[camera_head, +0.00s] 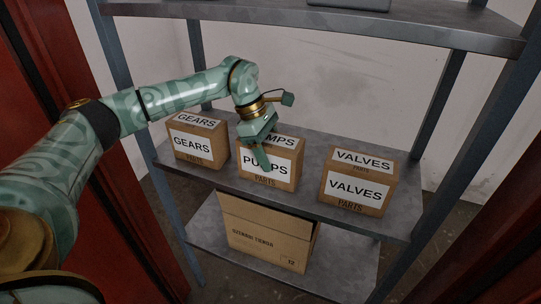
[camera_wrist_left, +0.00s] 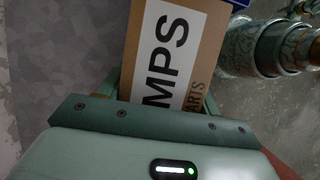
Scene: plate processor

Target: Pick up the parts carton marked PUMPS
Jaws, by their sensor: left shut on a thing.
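The brown carton marked PUMPS (camera_head: 284,173) is upright in the middle of the row on the middle shelf (camera_head: 311,196), and looks to rest on it. My left gripper (camera_head: 262,156) reaches it from above and is shut on it. One finger lies across the front label and hides some letters. In the left wrist view, the carton (camera_wrist_left: 176,48) is between the two fingers, its white label showing "MPS". The far finger is hidden in the head view. My right gripper is not in view.
The carton marked GEARS (camera_head: 194,144) stands close to the left, and the carton marked VALVES (camera_head: 356,187) stands to the right with a gap. An upper shelf (camera_head: 400,25) hangs above. A larger open box (camera_head: 262,240) is on the lower shelf. Metal posts (camera_head: 443,110) frame the rack.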

